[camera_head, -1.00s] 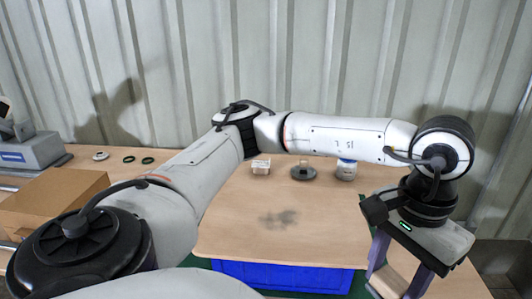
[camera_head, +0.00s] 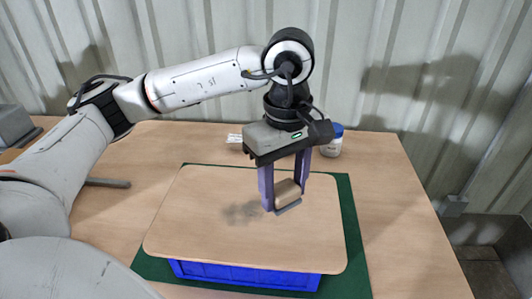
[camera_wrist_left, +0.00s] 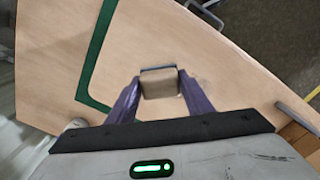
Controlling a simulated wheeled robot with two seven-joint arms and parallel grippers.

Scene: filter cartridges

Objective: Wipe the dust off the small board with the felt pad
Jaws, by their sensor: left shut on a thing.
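The small board (camera_head: 190,190) is a pale wooden panel with rounded corners. A dark grey dust smudge (camera_head: 243,212) lies near its middle. My left gripper (camera_head: 286,190) points down over the board, just right of the smudge. Its purple fingers are shut on the felt pad (camera_head: 289,192), a beige block with a grey underside. The pad also shows between the fingers in the left wrist view (camera_wrist_left: 160,83). I cannot tell whether the pad touches the board. My right gripper is not in view.
The board lies over a blue crate (camera_head: 240,276) and a green mat (camera_head: 353,225). Behind stand a white jar with a blue lid (camera_head: 332,144) and a small white item (camera_head: 234,138). A grey bar (camera_head: 108,183) lies left. The table's right side is clear.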

